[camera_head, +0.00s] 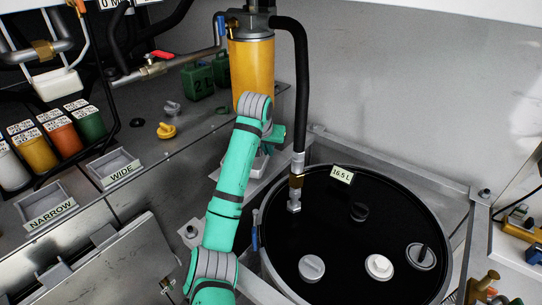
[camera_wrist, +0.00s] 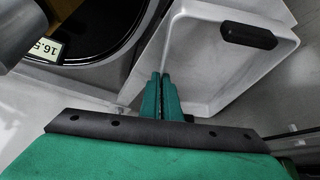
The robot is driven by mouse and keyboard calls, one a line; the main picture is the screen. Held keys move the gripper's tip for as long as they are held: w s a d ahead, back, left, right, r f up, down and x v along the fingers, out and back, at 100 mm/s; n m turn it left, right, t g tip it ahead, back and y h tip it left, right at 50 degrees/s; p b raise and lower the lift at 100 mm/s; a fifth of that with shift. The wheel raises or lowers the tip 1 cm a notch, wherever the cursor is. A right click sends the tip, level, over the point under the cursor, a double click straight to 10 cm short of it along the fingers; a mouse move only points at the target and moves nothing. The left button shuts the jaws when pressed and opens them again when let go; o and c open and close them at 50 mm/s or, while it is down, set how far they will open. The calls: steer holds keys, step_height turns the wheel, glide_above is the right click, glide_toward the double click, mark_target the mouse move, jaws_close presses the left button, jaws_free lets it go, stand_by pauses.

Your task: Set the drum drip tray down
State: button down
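In the head view my gripper (camera_head: 276,136) is beyond the drum's left side, mostly hidden by my arm. Only a small pale part of the tray (camera_head: 258,162) shows there, below the yellow cylinder. I cannot tell whether the tray's underside touches anything.
The black-topped drum (camera_head: 330,240) stands in a grey frame (camera_head: 400,177) at right. A black hose (camera_head: 301,90) rises from it beside the yellow cylinder (camera_head: 252,75). The left bench holds NARROW (camera_head: 50,208) and WIDE (camera_head: 115,170) bins, coloured bottles (camera_head: 62,135) and green cans (camera_head: 198,82).

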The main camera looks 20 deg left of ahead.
mark_target(269, 158)
steer(key=f, duration=0.1)
steer(key=d+f, duration=0.1)
steer(key=f, duration=0.1)
steer(key=shift+f, duration=0.25)
steer(key=shift+s+a, duration=0.2)
steer(key=shift+a, duration=0.4)
steer(key=shift+f, duration=0.15)
steer(key=c, duration=2)
jaws_free()
steer(key=shift+d, duration=0.2)
steer(key=shift+w+d, duration=0.1)
steer(key=shift+r, duration=0.4)
steer(key=v, duration=1.1)
steer(key=shift+s+r, duration=0.2)
steer(key=shift+r, duration=0.05)
